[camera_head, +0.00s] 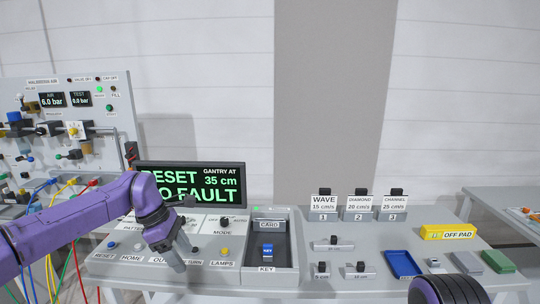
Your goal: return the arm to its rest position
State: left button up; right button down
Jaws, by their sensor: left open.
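My left arm (70,217) is purple and reaches in from the left edge, bending down over the control panel. My left gripper (181,254) is open, points down and hangs over the panel's row of buttons, between the HOME and LAMPS labels. Nothing shows between its fingers. It covers part of the panel, and I cannot tell whether the fingertips touch it. A purple and black part of my right arm (450,290) shows at the bottom right; its gripper is out of view.
A dark screen (190,178) reads RESET, NO FAULT and 35 cm. Labelled blocks, a blue tray (403,264) and a yellow OFF PAD box (447,232) stand right. Cables (50,255) hang at left.

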pick_arm(q)
notch_tip(320, 180, down, 12)
jog(key=a+n+t+y, duration=0.2)
jog(key=n+y, duration=0.1)
jog(key=y, duration=0.4)
jog(key=s+f+m+t+y+b, duration=0.1)
jog(key=s+f+m+t, duration=0.15)
jog(key=s+f, duration=0.4)
jog(key=s+f+m+t+y+b, duration=0.1)
jog(key=s+f+m, duration=0.2)
jog(key=f, duration=0.7)
jog(key=s+a+f+m+b, duration=0.1)
jog(key=s+a+f+m, duration=0.1)
jog(key=s, duration=0.7)
jog(key=s+a+f+m+g+b, duration=0.1)
jog(key=s+f+m, duration=0.3)
jog(key=s, duration=0.5)
jog(key=s+a+f+m+g+h+b, duration=0.1)
jog(key=s+a+f+m, duration=0.2)
jog(key=s+f, duration=0.3)
jog(key=s, duration=0.3)
jog(key=shift+b, duration=0.35)
pick_arm(e)
jog(key=f, duration=0.6)
jog(key=shift+w, duration=0.4)
pick_arm(q)
jog(key=shift+m+g, duration=0.25)
